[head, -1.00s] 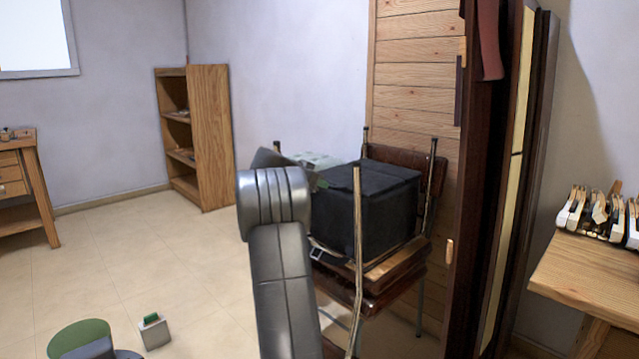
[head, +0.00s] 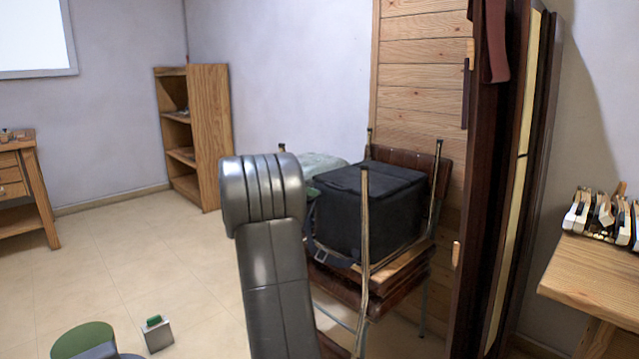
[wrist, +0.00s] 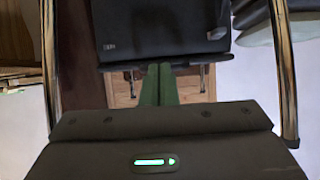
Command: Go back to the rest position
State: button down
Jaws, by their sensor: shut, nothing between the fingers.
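My gripper (wrist: 158,72) shows in the wrist view as two green fingers side by side, shut with nothing between them. Its dark body fills the bottom of that view. A black bag (head: 365,212) sits on the chair (head: 405,278). In the wrist view the bag (wrist: 160,25) lies just beyond the fingertips; I cannot tell the exact gap.
Metal chair legs (wrist: 285,75) flank my gripper in the wrist view. A wooden shelf (head: 210,135) stands at the back. A wooden table with piano keys (head: 602,215) is at the right. A small grey box (head: 157,335) stands on the floor. The left floor is mostly clear.

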aim_at(326, 183)
jog(key=shift+s+a+f, duration=0.65)
jog(key=shift+s+a, duration=0.2)
jog(key=shift+a, duration=0.05)
jog(key=shift+w, duration=0.1)
jog(key=shift+w+d+r+b, duration=0.1)
jog(key=shift+w+d+r, duration=0.25)
jog(key=shift+w+d, duration=0.75)
jog(key=shift+w+d+r+b, duration=0.15)
jog(key=shift+w+d+r, duration=0.15)
jog(key=shift+w+d, duration=0.8)
jog(key=shift+w+d+r+b, duration=0.1)
jog(key=shift+w+d+r, duration=0.25)
jog(key=shift+w+d, duration=0.75)
jog(key=shift+s+r, duration=0.1)
